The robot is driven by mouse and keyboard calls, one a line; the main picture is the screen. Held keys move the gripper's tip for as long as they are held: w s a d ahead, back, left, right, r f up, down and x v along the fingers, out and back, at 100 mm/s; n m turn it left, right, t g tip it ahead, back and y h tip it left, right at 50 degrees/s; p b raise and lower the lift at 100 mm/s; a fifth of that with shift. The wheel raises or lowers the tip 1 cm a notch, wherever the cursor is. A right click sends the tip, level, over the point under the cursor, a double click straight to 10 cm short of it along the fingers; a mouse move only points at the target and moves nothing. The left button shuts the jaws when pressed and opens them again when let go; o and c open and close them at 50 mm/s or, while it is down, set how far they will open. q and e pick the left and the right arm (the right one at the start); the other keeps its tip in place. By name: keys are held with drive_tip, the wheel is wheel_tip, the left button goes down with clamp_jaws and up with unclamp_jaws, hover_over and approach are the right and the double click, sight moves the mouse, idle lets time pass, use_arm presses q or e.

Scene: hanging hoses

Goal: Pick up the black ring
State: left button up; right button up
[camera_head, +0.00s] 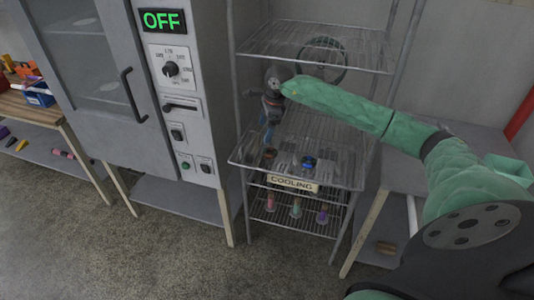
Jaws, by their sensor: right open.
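A dark round ring shape (345,58) shows at the upper wire shelf of the rack, partly behind my right arm; I take it as the black ring. My right gripper (268,138) points down in front of the rack, left of and below the ring, above the middle shelf. It is open and seems empty, though its fingers are small and dark against the wires. It is apart from the ring. My left gripper is not in view.
The wire rack's middle shelf (240,158) holds a blue piece (309,162) and a small brown piece (270,153). Below the COOLING sign (292,184) stand several coloured pieces. A grey oven (188,60) is close on the left; a grey table (400,165) is right.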

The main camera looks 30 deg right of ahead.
drive_tip(key=shift+s+d+f+n+g+h, duration=0.15)
drive_tip(key=shift+s+d+g, duration=0.15)
drive_tip(key=shift+s, duration=0.25)
drive_tip(key=shift+s+d+f+n+g+h, duration=0.15)
drive_tip(key=shift+s+d+g, duration=0.15)
drive_tip(key=shift+s, duration=0.2)
drive_tip(key=shift+a+f+p, duration=0.15)
drive_tip(key=shift+f+p, duration=0.45)
drive_tip(key=shift+f, duration=0.5)
drive_tip(key=shift+s+f+p, duration=0.1)
drive_tip(key=shift+f+p, duration=0.2)
drive_tip(key=f+p, duration=0.3)
drive_tip(key=shift+s+a+f, duration=0.2)
drive_tip(key=shift+a+f, duration=0.05)
drive_tip(key=shift+f, duration=0.15)
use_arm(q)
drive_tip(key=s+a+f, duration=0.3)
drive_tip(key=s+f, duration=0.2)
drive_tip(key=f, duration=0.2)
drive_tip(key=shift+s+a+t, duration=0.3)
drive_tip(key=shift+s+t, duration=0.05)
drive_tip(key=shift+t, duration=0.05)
use_arm(e)
drive_tip(key=shift+f, duration=0.5)
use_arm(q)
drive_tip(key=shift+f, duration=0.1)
use_arm(e)
drive_tip(key=shift+c, duration=0.2)
